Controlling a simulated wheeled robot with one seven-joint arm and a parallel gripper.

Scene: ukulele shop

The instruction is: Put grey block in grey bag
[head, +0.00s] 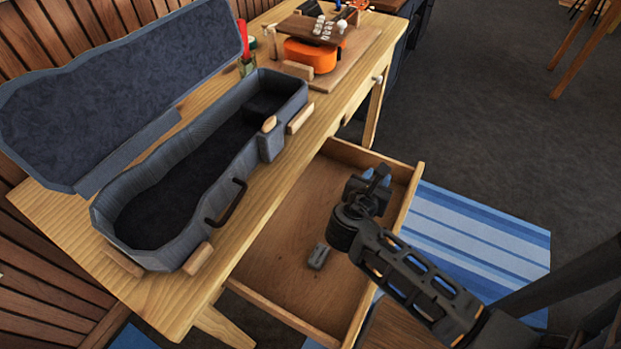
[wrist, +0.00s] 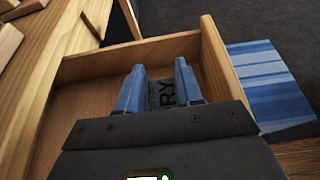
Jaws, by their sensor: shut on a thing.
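My gripper (head: 376,182) is over the far end of the open drawer. In the wrist view its two blue fingers (wrist: 158,82) are shut on a grey block (wrist: 162,94) with dark letters, of which "RY" is readable. The fingers and gripper body hide part of this block. Another small grey block (head: 318,256) lies on the drawer floor nearer the front left, apart from my gripper. The grey bag, a blue-grey instrument case (head: 262,146), stands open on the table to the left, with its lid (head: 110,95) raised. The case looks empty.
The wooden drawer (head: 300,225) sticks out from the table (head: 165,293); its raised walls surround my gripper. Wooden blocks (head: 301,117) sit against the case. An orange ukulele (head: 310,56) lies on a board at the back. A striped blue rug (head: 480,240) is on the floor.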

